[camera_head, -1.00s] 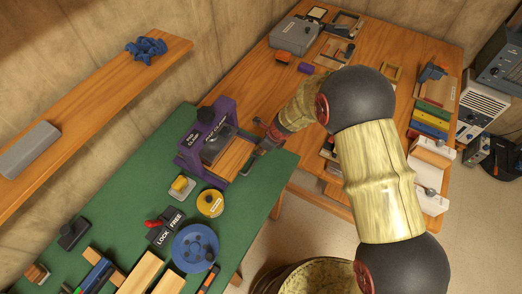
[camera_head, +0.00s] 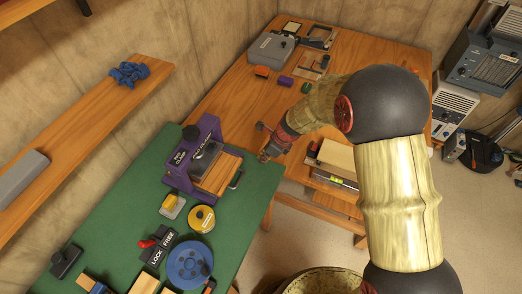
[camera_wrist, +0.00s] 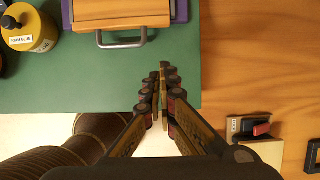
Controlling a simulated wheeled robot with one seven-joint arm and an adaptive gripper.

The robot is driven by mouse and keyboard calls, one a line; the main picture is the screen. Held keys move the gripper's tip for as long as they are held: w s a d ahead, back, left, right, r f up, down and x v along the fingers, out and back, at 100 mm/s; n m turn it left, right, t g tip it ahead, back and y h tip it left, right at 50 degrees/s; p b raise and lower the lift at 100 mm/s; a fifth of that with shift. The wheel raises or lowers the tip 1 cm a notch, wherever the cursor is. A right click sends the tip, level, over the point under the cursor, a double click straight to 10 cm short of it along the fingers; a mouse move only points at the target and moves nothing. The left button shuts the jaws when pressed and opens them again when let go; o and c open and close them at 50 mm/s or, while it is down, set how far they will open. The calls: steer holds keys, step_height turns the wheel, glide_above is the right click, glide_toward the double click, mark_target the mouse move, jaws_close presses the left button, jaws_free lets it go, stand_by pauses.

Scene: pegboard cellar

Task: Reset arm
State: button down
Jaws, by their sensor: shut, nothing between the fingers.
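My arm reaches across the head view, and my gripper (camera_head: 265,156) is beyond the green bench's right edge, close to the wooden table. In the wrist view my gripper (camera_wrist: 160,72) is shut with its fingertips together and nothing between them. The purple clamp box (camera_head: 190,165) stands on the green bench. Its wooden drawer front (camera_wrist: 122,12) and grey handle (camera_wrist: 122,40) show in the wrist view, up and left of my fingertips. My gripper is apart from the handle in the head view.
The green bench (camera_head: 130,215) holds a yellow round tin (camera_head: 201,219), a blue disc (camera_head: 189,265) and a lock/free lever (camera_head: 154,244). The wooden table (camera_head: 235,115) carries a grey box (camera_head: 271,52) and small blocks. A wall shelf (camera_head: 90,130) is at left.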

steer(key=shift+s+d+r, duration=0.1)
steer(key=shift+r, duration=0.05)
steer(key=s+d+n+g, duration=0.2)
steer(key=s+n, duration=0.4)
steer(key=n, duration=0.2)
steer(key=s+d+r+n+t+h+b, duration=0.2)
steer(key=s+d+r+n+t, duration=0.1)
steer(key=s+d+r+n, duration=0.4)
steer(key=s+d+r+n+t+h+b, duration=0.2)
steer(key=s+d+r+n, duration=0.5)
steer(key=s+d+r, duration=0.6)
steer(key=shift+d+r+t+b, duration=0.5)
steer(key=shift+r+b, duration=0.1)
steer(key=shift+r, duration=2.7)
